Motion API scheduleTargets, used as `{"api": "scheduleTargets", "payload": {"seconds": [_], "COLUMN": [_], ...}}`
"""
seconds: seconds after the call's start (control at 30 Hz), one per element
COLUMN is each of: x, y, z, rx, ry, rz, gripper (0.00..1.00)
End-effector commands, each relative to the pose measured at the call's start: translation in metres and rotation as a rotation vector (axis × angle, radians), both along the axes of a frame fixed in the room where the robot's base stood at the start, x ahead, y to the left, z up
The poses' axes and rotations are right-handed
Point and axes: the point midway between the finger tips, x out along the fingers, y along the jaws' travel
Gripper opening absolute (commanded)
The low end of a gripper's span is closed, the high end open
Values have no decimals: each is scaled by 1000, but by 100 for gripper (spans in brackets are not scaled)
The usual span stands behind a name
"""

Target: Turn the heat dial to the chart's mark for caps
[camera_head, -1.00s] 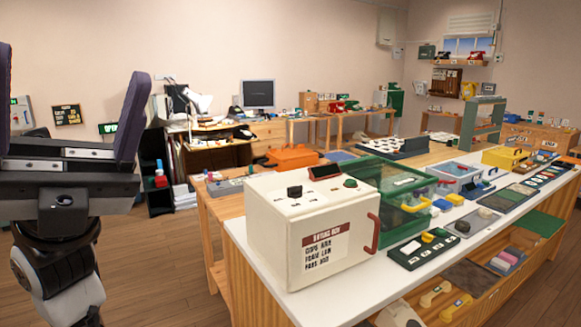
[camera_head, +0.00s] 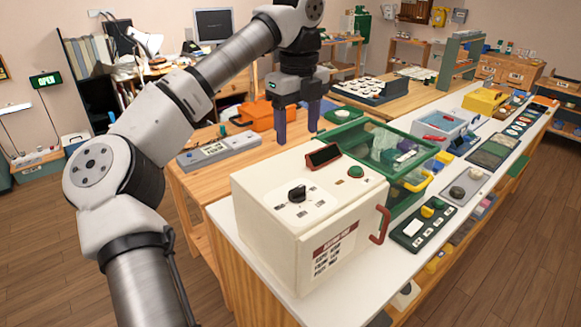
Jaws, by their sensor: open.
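The heat dial (camera_head: 297,193) is a black knob on the top of a white box (camera_head: 262,226). Several small labels surround it, too small to read, and I cannot tell which one it points to. The chart (camera_head: 333,253) is a panel with a dark red heading on the box's front. Its rows seem to name caps first, but the marks beside them are too blurred to read surely. My gripper (camera_head: 298,134) is open and empty, its fingers pointing down. It is above and behind the box, apart from the dial.
A dark tilted display (camera_head: 323,156) and a green button (camera_head: 355,172) sit on the box top. A red handle (camera_head: 380,225) juts from its right side. A green clear-sided bin (camera_head: 372,143) stands close behind. A grey panel (camera_head: 219,148) lies on the wooden table.

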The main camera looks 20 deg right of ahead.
Motion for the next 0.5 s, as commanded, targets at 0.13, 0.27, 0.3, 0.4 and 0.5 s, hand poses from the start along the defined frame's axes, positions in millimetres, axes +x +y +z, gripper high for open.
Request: {"api": "scheduleTargets", "payload": {"seconds": [0.13, 0.27, 0.3, 0.4, 0.5], "x": [0, 0, 0, 0, 0], "y": [1, 1, 1, 1, 1], "z": [-12, -31, -37, -54, -70], "rx": [8, 3, 4, 2, 2], "ry": [4, 5, 6, 5, 6], "rz": [4, 1, 0, 0, 0], "gripper": [62, 62, 62, 62, 62]}}
